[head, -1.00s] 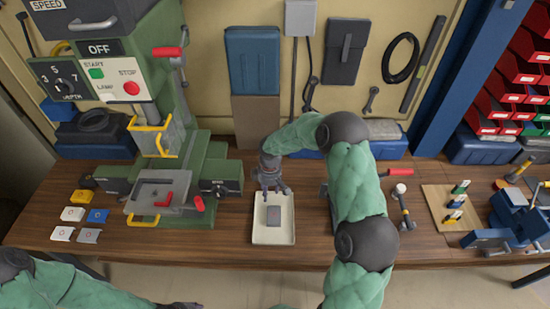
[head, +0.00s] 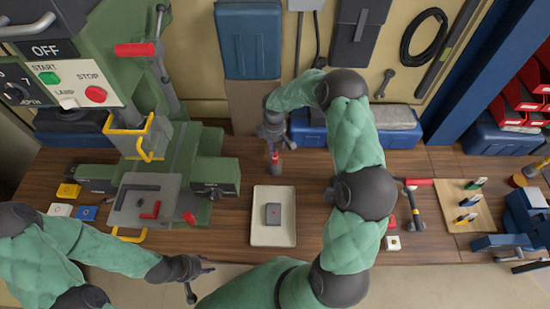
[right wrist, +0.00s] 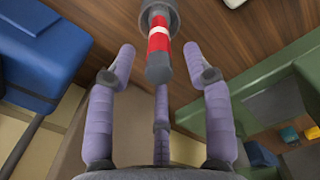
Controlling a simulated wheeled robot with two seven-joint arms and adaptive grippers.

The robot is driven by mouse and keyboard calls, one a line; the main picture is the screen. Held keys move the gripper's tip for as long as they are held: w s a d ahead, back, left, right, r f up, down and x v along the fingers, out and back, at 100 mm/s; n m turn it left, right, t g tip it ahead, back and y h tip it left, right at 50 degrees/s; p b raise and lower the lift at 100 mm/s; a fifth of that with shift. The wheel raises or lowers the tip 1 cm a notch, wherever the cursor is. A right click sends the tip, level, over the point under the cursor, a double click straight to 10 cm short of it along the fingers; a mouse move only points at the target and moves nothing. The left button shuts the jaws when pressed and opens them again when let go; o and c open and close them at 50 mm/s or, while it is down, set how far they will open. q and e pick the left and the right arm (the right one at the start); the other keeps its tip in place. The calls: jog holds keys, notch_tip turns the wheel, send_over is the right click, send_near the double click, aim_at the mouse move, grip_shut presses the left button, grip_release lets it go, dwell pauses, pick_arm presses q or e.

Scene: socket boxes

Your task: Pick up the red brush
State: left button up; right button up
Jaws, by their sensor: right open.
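The red brush (right wrist: 158,55) shows in the right wrist view with a red handle, a white band and a grey round end. It stands at the back of the bench in the head view (head: 275,158), partly hidden by my right gripper (head: 272,143). The three fingers of my right gripper (right wrist: 160,65) are spread around the near end of the handle, with gaps at the sides. Whether any finger touches it I cannot tell. My left gripper (head: 204,272) is empty at the bench's front edge, its fingers apart.
A cream tray (head: 260,235) with a grey block (head: 273,213) lies in front of the brush. The green drill press (head: 180,160) stands to the left. Blue boxes (head: 310,133) lie behind and to the right. A hammer (head: 414,205) lies further right.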

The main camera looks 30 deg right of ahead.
aim_at(275, 156)
jog(key=shift+f, duration=0.9)
jog(key=shift+s+f, duration=0.15)
jog(key=shift+f, duration=0.4)
notch_tip(275, 156, down, 4)
jog(key=shift+d+f+p, duration=0.1)
jog(key=shift+p, duration=0.2)
grip_shut()
